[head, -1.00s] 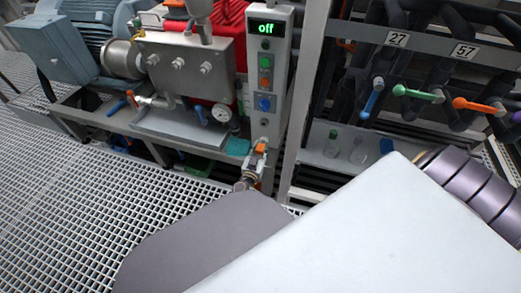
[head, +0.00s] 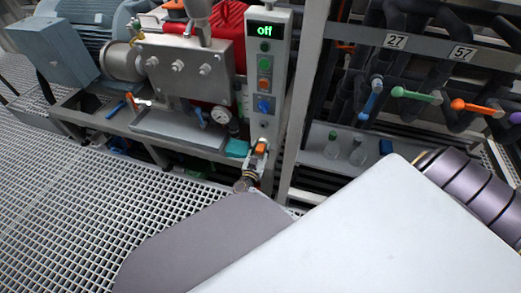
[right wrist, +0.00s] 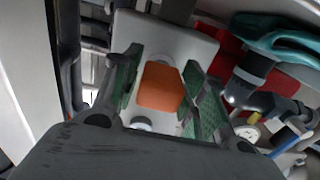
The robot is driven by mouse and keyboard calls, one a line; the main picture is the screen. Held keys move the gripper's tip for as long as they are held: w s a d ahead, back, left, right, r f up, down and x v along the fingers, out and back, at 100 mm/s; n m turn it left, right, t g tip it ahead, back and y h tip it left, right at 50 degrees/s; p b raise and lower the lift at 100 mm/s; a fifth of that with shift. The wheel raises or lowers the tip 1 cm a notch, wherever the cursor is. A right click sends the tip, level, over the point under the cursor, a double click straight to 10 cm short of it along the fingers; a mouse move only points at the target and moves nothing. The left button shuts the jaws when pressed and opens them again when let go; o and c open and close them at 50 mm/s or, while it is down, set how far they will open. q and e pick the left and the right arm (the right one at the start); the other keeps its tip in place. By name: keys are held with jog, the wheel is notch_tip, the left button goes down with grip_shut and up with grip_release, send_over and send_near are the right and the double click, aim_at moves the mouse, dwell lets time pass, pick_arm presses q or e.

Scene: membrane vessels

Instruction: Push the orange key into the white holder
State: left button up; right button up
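The orange key (head: 260,147) is at the foot of the grey-white control column, under its buttons. In the right wrist view the orange key (right wrist: 161,87) is a block between the two green-padded fingers. The right gripper also shows in the right wrist view (right wrist: 163,85). A white plate (right wrist: 196,43), apparently the holder, lies behind the key. How deep the key sits in it is hidden. My left gripper is not in view.
The column (head: 267,70) has a display reading "off" and several coloured buttons. A pump unit with a gauge (head: 221,115) and a teal object (head: 237,148) stand left of it. A rack with coloured valve handles (head: 414,94) is at right. Grating floor lies left.

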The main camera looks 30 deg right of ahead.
aim_at(262, 128)
jog(key=shift+o, duration=0.9)
jog(key=shift+r, duration=0.15)
jog(key=shift+r, duration=4.8)
